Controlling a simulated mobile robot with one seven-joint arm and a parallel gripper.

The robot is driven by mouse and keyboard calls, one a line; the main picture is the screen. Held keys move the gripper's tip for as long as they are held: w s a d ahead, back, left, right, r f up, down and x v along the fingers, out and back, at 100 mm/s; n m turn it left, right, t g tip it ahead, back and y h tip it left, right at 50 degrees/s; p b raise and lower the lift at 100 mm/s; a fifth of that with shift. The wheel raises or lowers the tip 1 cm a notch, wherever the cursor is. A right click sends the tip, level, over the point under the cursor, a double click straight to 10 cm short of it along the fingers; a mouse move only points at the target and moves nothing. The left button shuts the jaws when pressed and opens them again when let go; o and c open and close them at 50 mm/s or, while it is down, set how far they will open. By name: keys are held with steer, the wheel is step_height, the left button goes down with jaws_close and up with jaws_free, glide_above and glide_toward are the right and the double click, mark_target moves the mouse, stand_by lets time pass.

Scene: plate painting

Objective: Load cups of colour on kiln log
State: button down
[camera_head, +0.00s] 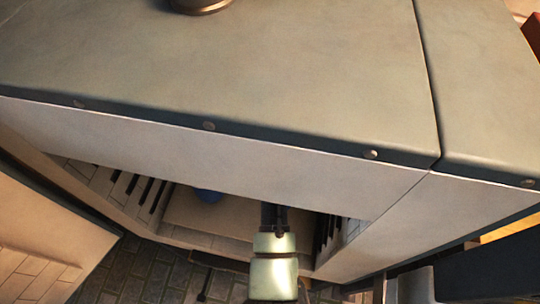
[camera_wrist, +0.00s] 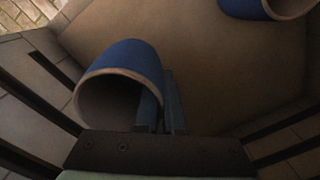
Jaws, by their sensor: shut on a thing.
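In the wrist view a blue cup (camera_wrist: 125,62) lies tilted with its dark open mouth toward me. My gripper (camera_wrist: 166,85) is shut on the wall of this cup, at its right side. A second blue cup (camera_wrist: 250,9) is partly cut off at the top right, apart from my gripper. In the head view my arm reaches into the kiln (camera_head: 250,80) through its front opening, and the kiln's top edge hides my fingertips. A bit of blue (camera_head: 209,195) shows inside on the pale shelf (camera_head: 215,219); I cannot tell which cup it is.
The kiln's side walls carry dark bars (camera_head: 150,196) close to both sides of my arm. An open door panel (camera_head: 45,235) stands at the left. Grey brick floor (camera_head: 150,275) lies below the opening. In the wrist view a bare shelf (camera_wrist: 225,80) extends to the right of the held cup.

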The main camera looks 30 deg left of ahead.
step_height(320, 180, down, 4)
steer(key=shift+w+f, duration=0.25)
steer(key=shift+f, duration=0.25)
steer(key=shift+f, duration=0.1)
steer(key=c, duration=1)
jaws_free()
steer(key=shift+s+d+r, duration=0.1)
steer(key=shift+r, duration=3.8)
